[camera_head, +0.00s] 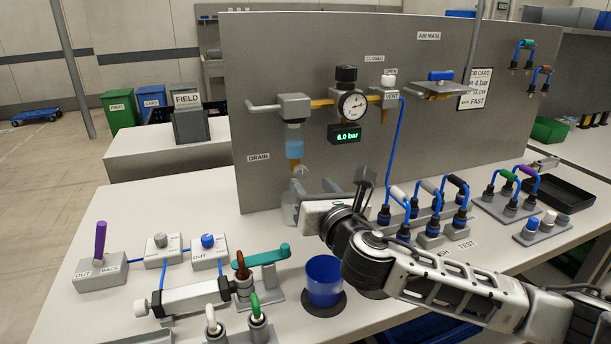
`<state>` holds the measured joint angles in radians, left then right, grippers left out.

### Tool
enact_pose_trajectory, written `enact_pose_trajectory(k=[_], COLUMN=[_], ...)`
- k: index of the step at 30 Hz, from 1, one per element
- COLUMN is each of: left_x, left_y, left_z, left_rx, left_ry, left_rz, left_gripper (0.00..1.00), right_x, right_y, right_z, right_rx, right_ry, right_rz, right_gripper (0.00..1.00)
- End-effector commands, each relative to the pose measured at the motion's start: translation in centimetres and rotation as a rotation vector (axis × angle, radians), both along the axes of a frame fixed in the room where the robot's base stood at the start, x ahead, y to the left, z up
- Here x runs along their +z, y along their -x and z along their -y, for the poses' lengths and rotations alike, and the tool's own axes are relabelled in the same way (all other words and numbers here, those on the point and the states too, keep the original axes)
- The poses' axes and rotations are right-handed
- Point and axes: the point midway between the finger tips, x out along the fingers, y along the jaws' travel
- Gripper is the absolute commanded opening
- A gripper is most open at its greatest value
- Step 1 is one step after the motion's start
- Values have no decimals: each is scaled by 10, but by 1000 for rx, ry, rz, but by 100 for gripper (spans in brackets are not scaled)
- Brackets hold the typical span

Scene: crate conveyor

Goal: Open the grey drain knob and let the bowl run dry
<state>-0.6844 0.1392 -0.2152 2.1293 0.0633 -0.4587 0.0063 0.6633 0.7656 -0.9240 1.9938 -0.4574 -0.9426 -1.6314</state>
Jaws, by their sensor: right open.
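The clear filter bowl (294,146) hangs under the grey filter head (294,106) on the panel and holds blue liquid. My left gripper is not in view.
A gauge (352,105) and a display (345,135) reading 6.0 bar are right of the bowl. Hoses with coloured handles (428,188) stand right of my arm. A blue cup (323,280) stands below my wrist.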

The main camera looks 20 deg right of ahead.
Motion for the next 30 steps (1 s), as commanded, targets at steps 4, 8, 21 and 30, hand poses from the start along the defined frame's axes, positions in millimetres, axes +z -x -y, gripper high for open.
enact_pose_trajectory(k=[4,8,21,30], left_x=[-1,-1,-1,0], left_y=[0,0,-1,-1], left_z=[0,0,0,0], left_rx=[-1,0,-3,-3], left_ry=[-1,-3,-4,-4], left_rz=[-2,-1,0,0], left_gripper=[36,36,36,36], right_x=[0,0,0,-1], right_y=[-26,-39,-46,-45], right_z=[-1,-2,-2,-2], right_rx=[1,1,1,1], right_ry=[0,-1,-1,-4], right_rz=[1,0,-1,-1], right_gripper=[48,48,37,3])
